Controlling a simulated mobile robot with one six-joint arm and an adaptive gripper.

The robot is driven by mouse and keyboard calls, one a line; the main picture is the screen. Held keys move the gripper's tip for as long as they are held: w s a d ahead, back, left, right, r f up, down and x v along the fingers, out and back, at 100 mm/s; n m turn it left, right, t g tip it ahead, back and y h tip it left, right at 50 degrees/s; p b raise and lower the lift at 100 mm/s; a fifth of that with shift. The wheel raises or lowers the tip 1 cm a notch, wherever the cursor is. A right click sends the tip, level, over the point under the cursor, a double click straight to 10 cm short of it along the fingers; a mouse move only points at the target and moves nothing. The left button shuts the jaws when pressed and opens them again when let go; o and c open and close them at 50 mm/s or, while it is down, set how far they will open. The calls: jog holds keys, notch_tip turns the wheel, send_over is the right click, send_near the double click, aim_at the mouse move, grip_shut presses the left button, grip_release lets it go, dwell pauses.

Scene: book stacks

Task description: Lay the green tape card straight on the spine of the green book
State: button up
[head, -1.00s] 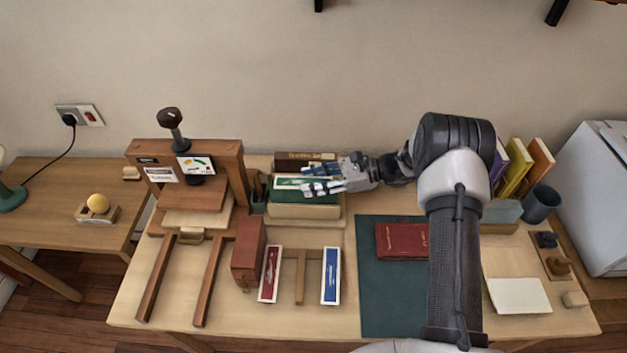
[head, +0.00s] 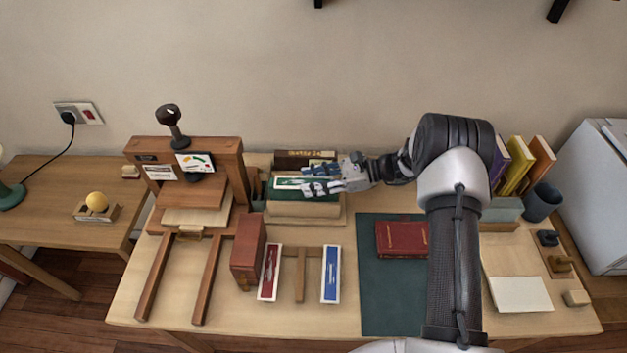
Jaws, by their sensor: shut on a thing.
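The green book (head: 318,194) lies in a light wooden holder (head: 305,222) at the back middle of the table, its green face upward. The green tape card (head: 287,183), a green strip with a white border, is over the book's left part. My gripper (head: 312,181) reaches in from the right and is shut on the card. The fingers hide part of the card and book. I cannot tell whether the card touches the spine.
A wooden press (head: 190,175) stands to the left. A red tape card (head: 270,272) and a blue tape card (head: 331,274) lie in front, beside a brown block (head: 248,250). A red book (head: 402,239) rests on a dark green mat (head: 385,300).

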jog(key=o, duration=0.8)
jog(key=shift+r+p, duration=2.25)
jog(key=shift+r, duration=1.25)
